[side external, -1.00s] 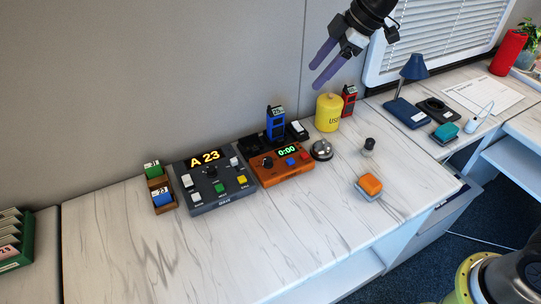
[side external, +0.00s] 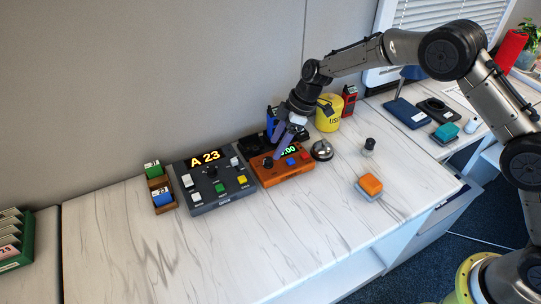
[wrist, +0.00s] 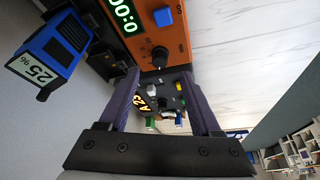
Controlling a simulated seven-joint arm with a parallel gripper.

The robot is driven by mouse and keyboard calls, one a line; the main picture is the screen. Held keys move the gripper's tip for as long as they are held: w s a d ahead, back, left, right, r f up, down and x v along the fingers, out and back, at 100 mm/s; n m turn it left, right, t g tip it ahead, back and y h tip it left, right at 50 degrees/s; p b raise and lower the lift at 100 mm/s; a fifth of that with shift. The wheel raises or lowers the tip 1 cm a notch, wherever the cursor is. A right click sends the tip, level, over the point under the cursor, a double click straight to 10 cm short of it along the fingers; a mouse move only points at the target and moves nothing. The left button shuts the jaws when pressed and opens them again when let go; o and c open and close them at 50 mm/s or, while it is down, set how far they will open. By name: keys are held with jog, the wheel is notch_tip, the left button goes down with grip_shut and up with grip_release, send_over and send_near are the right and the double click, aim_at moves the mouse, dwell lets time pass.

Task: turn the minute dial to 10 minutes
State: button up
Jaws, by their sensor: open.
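The orange timer box (side external: 294,172) stands on the desk with a green display (side external: 288,150), partly covered by my gripper; the wrist view shows it reading 0:00. Its black dial (side external: 268,163) is at the box's left end, beside a blue and a red button. The dial also shows in the wrist view (wrist: 160,55), just beyond the fingertips and roughly centred between them. My gripper (side external: 281,152) points down over the timer, its purple fingers apart and empty. Both fingers also show in the wrist view (wrist: 161,88). I cannot tell the exact height above the dial.
A dark console (side external: 215,183) reading A 23 stands close on the left. A blue handheld device (side external: 271,119) is behind the timer; a yellow canister (side external: 328,119) and a silver bell (side external: 321,150) are right.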

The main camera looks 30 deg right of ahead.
aim_at(269, 159)
jog(key=shift+x, duration=2.75)
jog(key=shift+w, duration=0.1)
jog(key=shift+c, duration=0.3)
grip_shut()
